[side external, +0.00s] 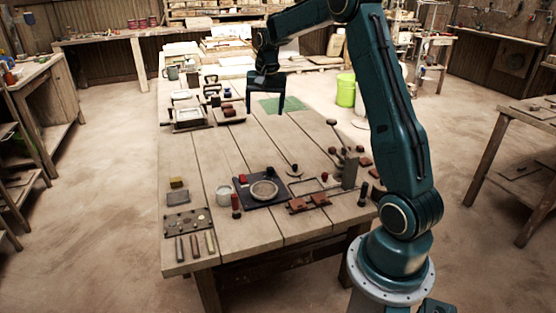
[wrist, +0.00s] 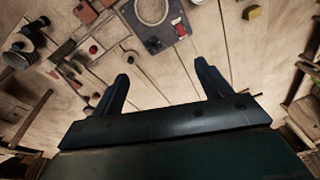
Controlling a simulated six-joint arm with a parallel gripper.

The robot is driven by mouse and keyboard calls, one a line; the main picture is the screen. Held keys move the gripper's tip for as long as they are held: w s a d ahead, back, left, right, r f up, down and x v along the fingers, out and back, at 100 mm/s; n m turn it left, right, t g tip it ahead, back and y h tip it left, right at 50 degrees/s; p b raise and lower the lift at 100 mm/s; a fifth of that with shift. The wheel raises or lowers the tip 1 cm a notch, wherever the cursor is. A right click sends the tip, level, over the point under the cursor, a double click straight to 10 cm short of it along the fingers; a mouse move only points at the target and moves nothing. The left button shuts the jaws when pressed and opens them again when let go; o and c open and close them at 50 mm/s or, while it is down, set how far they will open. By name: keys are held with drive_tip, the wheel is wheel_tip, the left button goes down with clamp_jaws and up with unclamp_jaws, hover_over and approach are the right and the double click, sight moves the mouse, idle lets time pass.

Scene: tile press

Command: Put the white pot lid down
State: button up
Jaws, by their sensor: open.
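My gripper (side external: 265,108) is open and empty, pointing down over the far half of the long plank table, near a green mat (side external: 293,103). Its two spread fingers also show in the wrist view (wrist: 163,72), with bare planks between them. I cannot pick out a white pot lid for certain. A pale round piece with a rim (side external: 264,190) lies on a dark board (side external: 285,200) in the near half of the table. It shows cut off at the top of the wrist view (wrist: 152,10). A small pale cup (side external: 224,192) stands left of the board.
Red blocks, dark stampers and a grey upright block (side external: 350,171) stand at the near right. A dotted plate (side external: 187,222) and short rods lie near the front edge. Trays (side external: 188,117) and tools crowd the far left. The middle planks are clear.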

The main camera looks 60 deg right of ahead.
drive_tip(key=s+a+r+n+t, duration=0.1)
drive_tip(key=s+a+r+n, duration=0.3)
drive_tip(key=a, duration=0.5)
drive_tip(key=s+a+r+n+t, duration=0.1)
drive_tip(key=s+a+r+n, duration=0.1)
drive_tip(key=s+a+r, duration=0.5)
drive_tip(key=s+a+f+n+t+y, duration=0.1)
drive_tip(key=s+a+n, duration=0.5)
drive_tip(key=s+a, duration=0.7)
wheel_tip(320, 180, down, 2)
drive_tip(key=shift+s+a+f+t, duration=0.15)
drive_tip(key=shift+s+a+t, duration=0.1)
drive_tip(key=shift+s+t, duration=0.35)
